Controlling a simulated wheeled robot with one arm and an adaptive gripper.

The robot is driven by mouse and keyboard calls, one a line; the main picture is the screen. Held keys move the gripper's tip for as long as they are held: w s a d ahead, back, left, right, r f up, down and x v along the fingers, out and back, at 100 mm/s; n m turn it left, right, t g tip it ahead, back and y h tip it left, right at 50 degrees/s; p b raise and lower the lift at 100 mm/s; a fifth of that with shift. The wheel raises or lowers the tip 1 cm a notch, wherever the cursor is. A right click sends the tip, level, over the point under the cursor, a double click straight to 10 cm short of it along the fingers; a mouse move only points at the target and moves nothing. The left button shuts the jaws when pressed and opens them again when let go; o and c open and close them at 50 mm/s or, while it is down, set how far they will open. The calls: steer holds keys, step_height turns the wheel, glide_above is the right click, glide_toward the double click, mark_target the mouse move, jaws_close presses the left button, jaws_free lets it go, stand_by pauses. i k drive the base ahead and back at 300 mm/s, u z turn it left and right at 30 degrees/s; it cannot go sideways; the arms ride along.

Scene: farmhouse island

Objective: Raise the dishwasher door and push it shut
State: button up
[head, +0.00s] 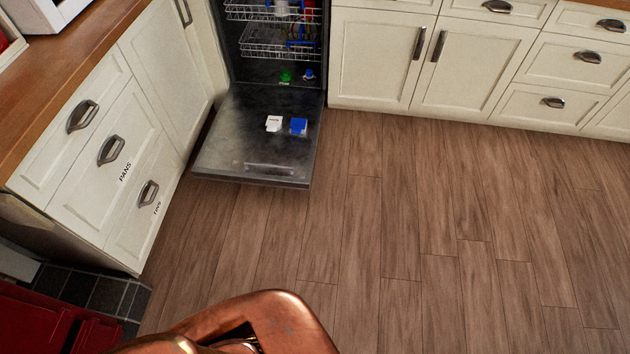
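The dishwasher door (235,145) is lowered flat, close to the floor, with its inner side facing up. A white block and a blue block (299,126), which look like detergent compartment parts, show on it. The dishwasher's dark opening (273,72) is behind it, with wire racks (272,40) holding some items. My gripper is not in view. A copper-coloured rounded shape at the bottom edge may be part of my arm, well short of the door.
Cream cabinets with drawers (100,150) stand close on the left of the door. More cream cabinets (470,60) line the back right. The wooden floor (400,220) in front and to the right is clear. A red object (40,320) is at the lower left.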

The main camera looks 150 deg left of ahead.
mark_target(238, 147)
steer(key=u, duration=0.05)
steer(key=i, duration=0.95)
steer(key=u, duration=6)
steer(key=i, duration=1.7)
steer(key=z, duration=0.05)
